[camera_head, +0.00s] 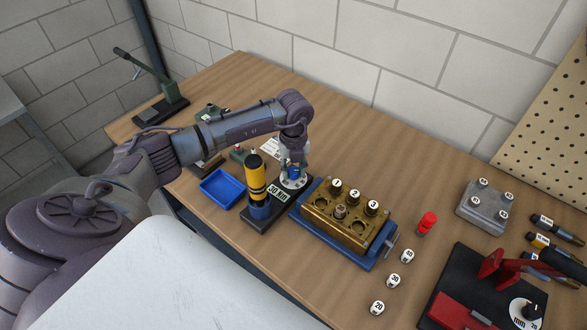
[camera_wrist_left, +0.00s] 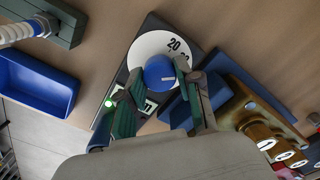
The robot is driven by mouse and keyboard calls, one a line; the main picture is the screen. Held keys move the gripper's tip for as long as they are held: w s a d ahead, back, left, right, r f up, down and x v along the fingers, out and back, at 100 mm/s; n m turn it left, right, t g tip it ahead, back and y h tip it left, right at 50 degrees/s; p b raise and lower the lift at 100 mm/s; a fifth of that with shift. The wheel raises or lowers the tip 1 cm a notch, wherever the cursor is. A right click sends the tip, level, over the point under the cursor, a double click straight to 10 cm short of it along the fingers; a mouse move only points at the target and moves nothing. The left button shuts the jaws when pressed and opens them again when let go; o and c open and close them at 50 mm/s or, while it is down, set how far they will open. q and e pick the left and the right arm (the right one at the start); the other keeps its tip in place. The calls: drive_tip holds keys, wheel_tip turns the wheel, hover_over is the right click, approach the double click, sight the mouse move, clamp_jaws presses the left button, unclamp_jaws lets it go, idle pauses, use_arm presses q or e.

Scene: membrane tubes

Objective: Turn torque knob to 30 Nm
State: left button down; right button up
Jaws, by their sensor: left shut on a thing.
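The torque knob (camera_wrist_left: 159,73) is a blue round knob on a white dial (camera_wrist_left: 146,46) printed with 20 and a second, partly hidden number. A short white mark on the knob points to the right in the left wrist view. My left gripper (camera_wrist_left: 158,80) is shut on the knob, with green-padded fingers on either side. In the head view my left gripper (camera_head: 293,165) reaches down onto the dial from above. The black base carries a label (camera_head: 280,191) that seems to read 30 Nm. A small green light (camera_wrist_left: 108,103) shows on the base. My right gripper is not in view.
A yellow and black driver (camera_head: 256,180) stands upright close beside my left gripper. A blue tray (camera_head: 223,188) lies to its left. A brass block with numbered caps (camera_head: 329,219) sits in a blue vise at the right. Several numbered white caps (camera_head: 393,281) lie in front.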

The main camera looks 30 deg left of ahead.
sight(294, 171)
use_arm(q)
drive_tip(key=shift+w+n, duration=0.1)
drive_tip(key=shift+n, duration=0.9)
drive_tip(key=c, duration=0.8)
unclamp_jaws()
drive_tip(key=shift+o, duration=0.2)
drive_tip(key=shift+r, duration=0.2)
wheel_tip(294, 171, up, 12)
drive_tip(key=shift+f, duration=0.15)
drive_tip(key=shift+f, duration=0.15)
